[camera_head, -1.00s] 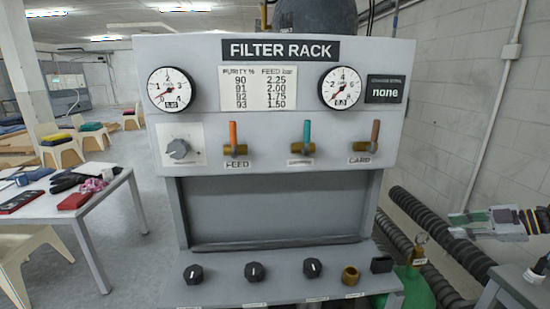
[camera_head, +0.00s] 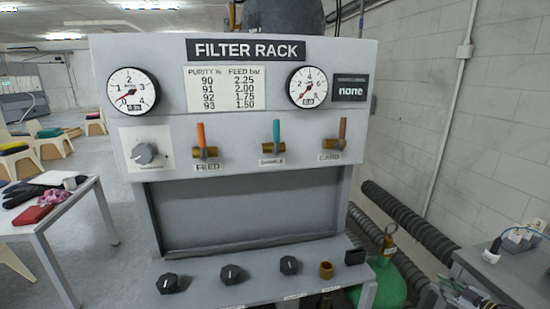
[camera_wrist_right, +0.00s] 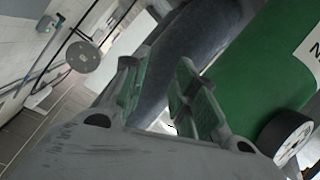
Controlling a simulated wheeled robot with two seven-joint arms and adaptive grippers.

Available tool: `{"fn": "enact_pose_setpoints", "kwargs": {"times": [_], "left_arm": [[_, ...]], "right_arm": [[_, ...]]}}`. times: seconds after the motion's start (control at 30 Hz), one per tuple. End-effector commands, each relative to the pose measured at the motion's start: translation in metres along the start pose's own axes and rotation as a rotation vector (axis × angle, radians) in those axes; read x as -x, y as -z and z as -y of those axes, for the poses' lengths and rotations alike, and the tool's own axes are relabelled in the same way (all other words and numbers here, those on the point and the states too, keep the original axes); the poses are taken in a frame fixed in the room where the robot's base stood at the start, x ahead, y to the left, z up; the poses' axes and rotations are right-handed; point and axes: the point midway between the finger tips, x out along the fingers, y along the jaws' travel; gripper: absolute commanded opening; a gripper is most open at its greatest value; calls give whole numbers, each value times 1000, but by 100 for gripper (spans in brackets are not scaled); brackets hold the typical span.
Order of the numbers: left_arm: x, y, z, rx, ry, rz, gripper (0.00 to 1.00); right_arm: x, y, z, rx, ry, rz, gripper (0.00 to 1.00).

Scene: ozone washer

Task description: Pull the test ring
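A small brass fitting (camera_head: 389,246) with what looks like a ring (camera_head: 391,228) on top stands on a green tank (camera_head: 388,286), right of the filter rack. The ring is too small to make out clearly. My right gripper (camera_head: 460,292) is low at the right, to the right of the tank and apart from the fitting. In the right wrist view its two fingers (camera_wrist_right: 160,90) are spread with nothing between them. A large green cylinder (camera_wrist_right: 262,60) fills the right of that view; no ring is recognisable there. My left gripper is not in view.
The filter rack (camera_head: 240,180) carries gauges, levers and black knobs, with a brass port (camera_head: 326,270) on its lower shelf. Black corrugated hoses (camera_head: 410,215) run behind the tank. A grey table (camera_head: 500,272) with small items stands at the right.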

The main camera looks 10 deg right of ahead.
Motion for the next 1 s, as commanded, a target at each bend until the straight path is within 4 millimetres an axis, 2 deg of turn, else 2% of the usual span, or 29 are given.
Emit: {"fn": "enact_pose_setpoints", "kwargs": {"times": [0.03, 0.1, 0.27, 0.5, 0.67, 0.8, 1.0], "left_arm": [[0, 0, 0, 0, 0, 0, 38], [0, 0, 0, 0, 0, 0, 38], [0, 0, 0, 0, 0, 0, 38], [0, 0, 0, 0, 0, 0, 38], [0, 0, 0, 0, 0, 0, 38], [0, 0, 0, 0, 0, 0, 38], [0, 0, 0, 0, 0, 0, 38]], "right_arm": [[1, -21, 13, -23, -18, 25, 28], [3, -47, 28, -46, -43, 62, 28], [9, -104, 69, -95, -89, 153, 28], [24, -183, 145, -162, -127, 306, 28], [38, -227, 204, -202, -131, 410, 28], [52, -259, 258, -233, -121, 502, 28], [75, -295, 340, -272, -89, 629, 28]]}}
